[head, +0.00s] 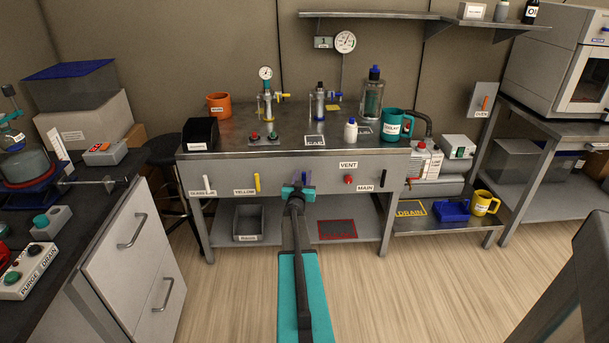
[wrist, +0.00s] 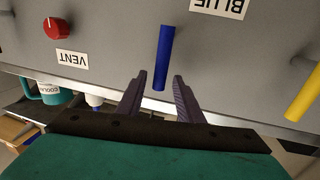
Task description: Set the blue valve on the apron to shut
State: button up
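The blue valve (wrist: 164,50) is a straight blue lever on the grey front apron (wrist: 110,30) of the bench, beside an upside-down BLUE label in the wrist view. It stands roughly upright in that picture. My gripper (wrist: 160,76) is open, its two dark fingers one on each side of the lever's near end, with gaps visible on both sides. Whether the fingertips reach the lever in depth I cannot tell. In the head view my gripper (head: 298,188) is in front of the apron (head: 275,178) and covers most of the blue valve.
On the apron, a yellow valve (head: 257,182) and a white valve (head: 206,183) are left of my gripper. A red knob (head: 349,180) under VENT and a black lever (head: 383,178) by MAIN are to the right. The floor (head: 400,290) in front is clear.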

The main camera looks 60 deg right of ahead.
jog(key=shift+w+d, duration=0.2)
jog(key=shift+d, duration=0.3)
grip_shut()
jog(key=shift+d, duration=0.35)
jog(key=shift+a+r, duration=0.15)
jog(key=shift+a, duration=0.15)
jog(key=shift+w+a, duration=0.2)
